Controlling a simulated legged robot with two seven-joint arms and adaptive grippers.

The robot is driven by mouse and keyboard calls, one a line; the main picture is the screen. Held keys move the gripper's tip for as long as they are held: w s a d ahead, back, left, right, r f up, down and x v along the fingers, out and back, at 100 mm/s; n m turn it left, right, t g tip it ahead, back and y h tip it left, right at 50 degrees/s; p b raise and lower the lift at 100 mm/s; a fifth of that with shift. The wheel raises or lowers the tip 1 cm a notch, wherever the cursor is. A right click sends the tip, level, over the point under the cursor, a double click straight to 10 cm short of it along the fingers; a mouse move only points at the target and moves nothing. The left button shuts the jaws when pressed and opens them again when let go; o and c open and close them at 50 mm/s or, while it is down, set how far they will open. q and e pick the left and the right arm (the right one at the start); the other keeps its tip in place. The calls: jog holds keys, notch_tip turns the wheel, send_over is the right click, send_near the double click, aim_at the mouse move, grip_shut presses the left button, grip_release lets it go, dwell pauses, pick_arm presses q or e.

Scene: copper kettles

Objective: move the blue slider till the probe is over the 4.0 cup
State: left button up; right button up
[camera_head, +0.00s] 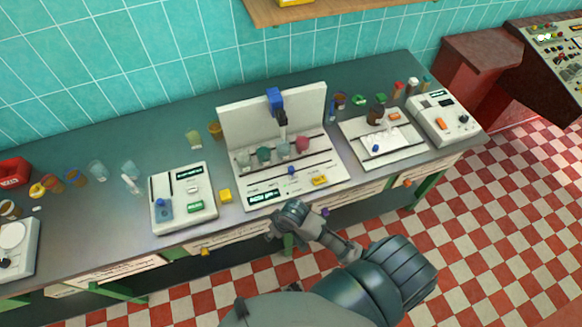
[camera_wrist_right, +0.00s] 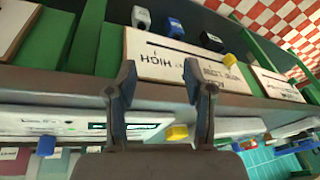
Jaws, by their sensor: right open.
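The probe device (camera_head: 232,115) is a white panel with a base on the counter. A blue block (camera_head: 275,97) with a dark probe (camera_head: 282,118) below it sits at its upper middle. A row of cups stands below the probe, including a teal cup (camera_head: 263,155) and a pink cup (camera_head: 302,144). Their number labels are too small to read. A small blue slider (camera_head: 291,170) is on the base's front part. My right gripper (camera_head: 291,211) is in front of the counter edge, below the slider and apart from it. In the wrist view it is open and empty (camera_wrist_right: 160,78).
Another device (camera_head: 184,222) with a blue knob stands left, and a white tray device (camera_head: 383,158) right. A yellow block (camera_head: 225,196) lies beside the probe device. Knobs, including a purple one (camera_head: 325,212), stick out from the counter front. Cups and jars line the back.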

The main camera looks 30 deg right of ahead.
jog(key=shift+m+g+h, duration=0.3)
jog(key=shift+g, duration=0.2)
jog(key=w+d+r, duration=0.1)
jog(key=w, duration=0.1)
jog(key=w+r, duration=0.2)
jog(key=w, duration=0.1)
jog(key=w+d+r, duration=0.1)
jog(key=w, duration=0.1)
jog(key=shift+w+d+r, duration=0.15)
jog(key=shift+d+r, duration=0.1)
jog(key=shift+d, duration=0.05)
jog(key=w+d+r+m, duration=0.1)
jog(key=w+d+r, duration=0.1)
jog(key=w+d+r+m+h, duration=0.1)
jog(key=w+d+r, duration=0.2)
jog(key=shift+w+d+r+g, duration=0.1)
jog(key=shift+w+d+g, duration=0.15)
jog(key=shift+g, duration=0.15)
jog(key=w+d+r+m+g, duration=0.1)
jog(key=w+d+r+m, duration=0.3)
jog(key=d+r, duration=0.55)
send_near(291, 168)
jog(key=shift+h, duration=0.3)
notch_tip(291, 168, down, 10)
jog(key=shift+a+r, duration=0.1)
jog(key=shift+a, duration=0.05)
grip_shut()
